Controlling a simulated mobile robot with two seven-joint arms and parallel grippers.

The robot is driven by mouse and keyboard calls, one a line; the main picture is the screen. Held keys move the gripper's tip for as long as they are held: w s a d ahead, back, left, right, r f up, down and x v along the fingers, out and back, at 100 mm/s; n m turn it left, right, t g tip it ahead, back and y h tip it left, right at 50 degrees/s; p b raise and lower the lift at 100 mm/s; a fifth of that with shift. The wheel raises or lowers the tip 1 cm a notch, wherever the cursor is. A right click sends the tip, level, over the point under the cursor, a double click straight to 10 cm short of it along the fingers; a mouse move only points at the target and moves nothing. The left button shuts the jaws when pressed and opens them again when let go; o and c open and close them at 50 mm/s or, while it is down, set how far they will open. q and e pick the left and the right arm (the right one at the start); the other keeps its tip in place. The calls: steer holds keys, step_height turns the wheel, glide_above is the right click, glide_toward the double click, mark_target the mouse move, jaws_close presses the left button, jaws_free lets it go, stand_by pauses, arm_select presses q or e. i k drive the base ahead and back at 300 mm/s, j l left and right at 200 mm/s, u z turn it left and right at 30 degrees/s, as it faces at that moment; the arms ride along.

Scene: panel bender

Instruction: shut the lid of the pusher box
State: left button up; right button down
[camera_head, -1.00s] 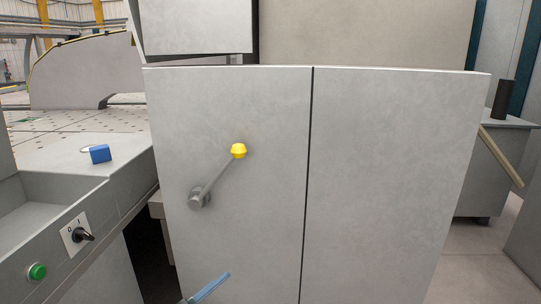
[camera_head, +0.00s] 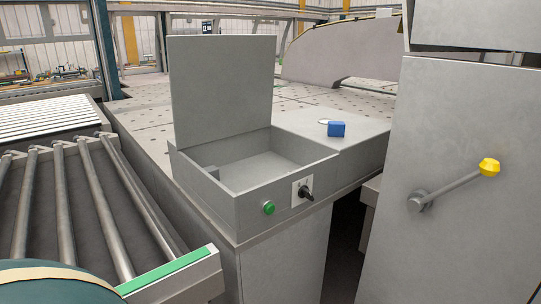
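The pusher box (camera_head: 240,207) is a grey open-topped box in the middle of the view, with a green button and a black rotary switch on its front. Its lid (camera_head: 222,88) is a flat grey panel standing upright along the box's back edge, so the box is open. The inside looks empty except for a small grey block in the left corner. Neither of my grippers is in view.
A roller conveyor (camera_head: 92,205) with a green-topped end bar lies left of the box. A blue block (camera_head: 337,129) sits on the surface right of the box. A grey cabinet (camera_head: 455,120) with a yellow-knobbed lever (camera_head: 452,188) stands at the right, across a dark gap.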

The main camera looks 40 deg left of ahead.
mark_target(221, 86)
steer(key=u, duration=1.1)
